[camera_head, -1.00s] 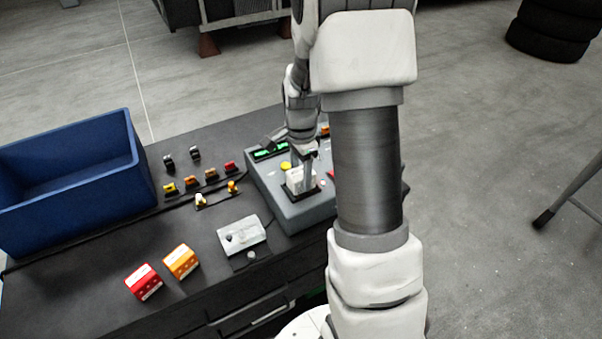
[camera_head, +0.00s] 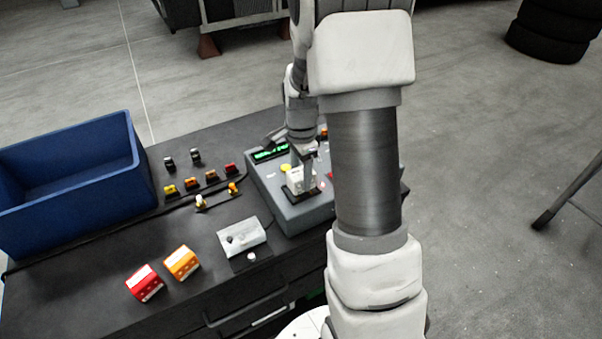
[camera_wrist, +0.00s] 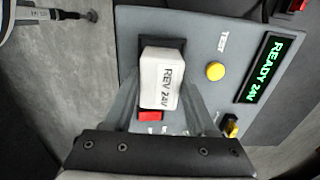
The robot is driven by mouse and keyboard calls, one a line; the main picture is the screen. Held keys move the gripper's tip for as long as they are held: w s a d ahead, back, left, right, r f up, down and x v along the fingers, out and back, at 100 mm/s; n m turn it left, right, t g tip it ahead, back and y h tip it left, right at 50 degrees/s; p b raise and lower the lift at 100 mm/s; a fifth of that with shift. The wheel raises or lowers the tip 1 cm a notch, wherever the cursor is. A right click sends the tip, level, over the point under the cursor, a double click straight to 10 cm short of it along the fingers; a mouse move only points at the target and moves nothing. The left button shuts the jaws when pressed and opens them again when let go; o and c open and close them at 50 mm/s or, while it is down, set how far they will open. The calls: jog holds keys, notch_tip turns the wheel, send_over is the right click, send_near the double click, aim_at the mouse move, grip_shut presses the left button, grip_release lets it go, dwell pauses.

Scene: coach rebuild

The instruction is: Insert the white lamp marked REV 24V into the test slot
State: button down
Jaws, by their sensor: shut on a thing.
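The white lamp marked REV 24V (camera_wrist: 160,78) is between the two fingers of my gripper (camera_wrist: 160,104), which is shut on it. Its label faces the wrist camera. The lamp's far end is over the dark test slot (camera_wrist: 178,43) of the grey test unit (camera_wrist: 130,22); the lamp hides most of the slot, and I cannot tell how deep it sits. In the head view the lamp (camera_head: 296,178) is upright at the slot's dark plate, under my gripper (camera_head: 304,170). The unit's display (camera_wrist: 268,68) reads READY 24V.
A yellow button (camera_wrist: 215,71) and a red part (camera_wrist: 150,115) are close to the lamp. On the bench are a blue bin (camera_head: 70,190), red (camera_head: 144,283) and orange (camera_head: 181,262) blocks, a light grey box (camera_head: 243,237) and several small coloured lamps.

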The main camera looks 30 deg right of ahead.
aim_at(301, 172)
jog(key=shift+f+b, duration=0.5)
jog(key=shift+f, duration=0.2)
dwell(0.4)
jog(key=shift+c, duration=2.4)
grip_release()
jog(key=shift+r, duration=0.1)
jog(key=shift+r+p, duration=4.15)
jog(key=shift+r, duration=1.35)
